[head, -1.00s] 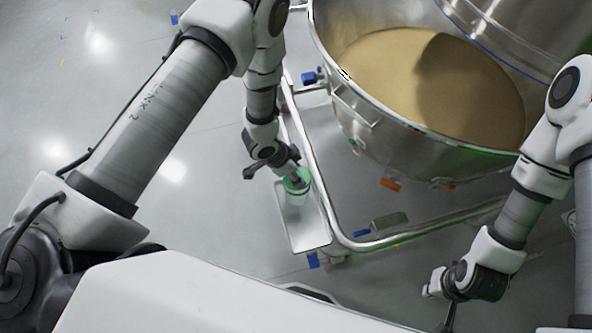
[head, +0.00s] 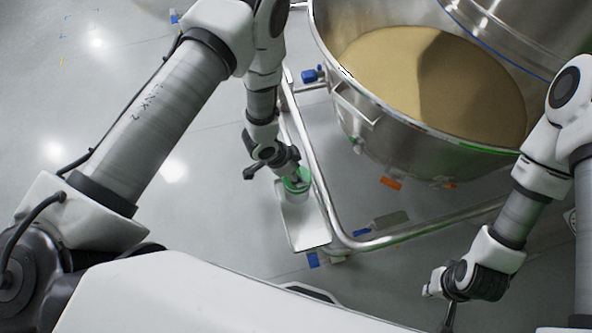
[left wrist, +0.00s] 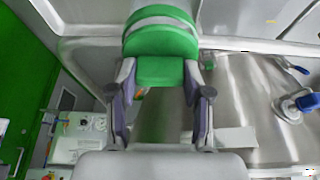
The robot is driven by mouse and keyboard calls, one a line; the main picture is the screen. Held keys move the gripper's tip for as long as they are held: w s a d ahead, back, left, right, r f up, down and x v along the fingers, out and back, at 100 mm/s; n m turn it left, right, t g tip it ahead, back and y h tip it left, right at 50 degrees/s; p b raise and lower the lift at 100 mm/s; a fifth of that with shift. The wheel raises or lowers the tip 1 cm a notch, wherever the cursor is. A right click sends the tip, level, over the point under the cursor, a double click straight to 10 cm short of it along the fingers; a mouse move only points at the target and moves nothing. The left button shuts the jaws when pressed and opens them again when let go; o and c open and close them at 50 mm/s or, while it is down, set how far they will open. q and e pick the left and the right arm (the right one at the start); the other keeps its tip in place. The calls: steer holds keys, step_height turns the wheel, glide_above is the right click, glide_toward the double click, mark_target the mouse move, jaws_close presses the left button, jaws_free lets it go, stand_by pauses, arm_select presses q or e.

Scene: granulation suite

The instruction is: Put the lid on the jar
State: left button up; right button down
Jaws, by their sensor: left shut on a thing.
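The green lid (head: 290,187) is at the tips of my left gripper (head: 295,178) in the head view. In the left wrist view the lid (left wrist: 160,70) sits between the two fingers of my left gripper (left wrist: 160,78), which is shut on it. The clear jar (head: 297,192) stands on the small metal tray, right below the lid and largely hidden by the lid and gripper. Whether the lid touches or is seated on the jar's rim I cannot tell. My right gripper (head: 448,315) hangs at the lower right, away from the jar; its fingers are barely visible.
The small metal tray (head: 305,228) is beside a tubular steel frame (head: 325,205). A large steel bowl (head: 365,135) of tan powder (head: 420,85) stands to the right of it. Open grey floor (head: 215,240) lies to the left.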

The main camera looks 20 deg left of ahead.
arm_select(q)
steer(key=shift+f, duration=0.35)
steer(key=o, duration=1.2)
steer(key=shift+c, duration=0.2)
steer(key=shift+r, duration=0.1)
steer(key=v, duration=1.1)
steer(key=shift+r, duration=0.4)
steer(key=shift+s+a, duration=0.1)
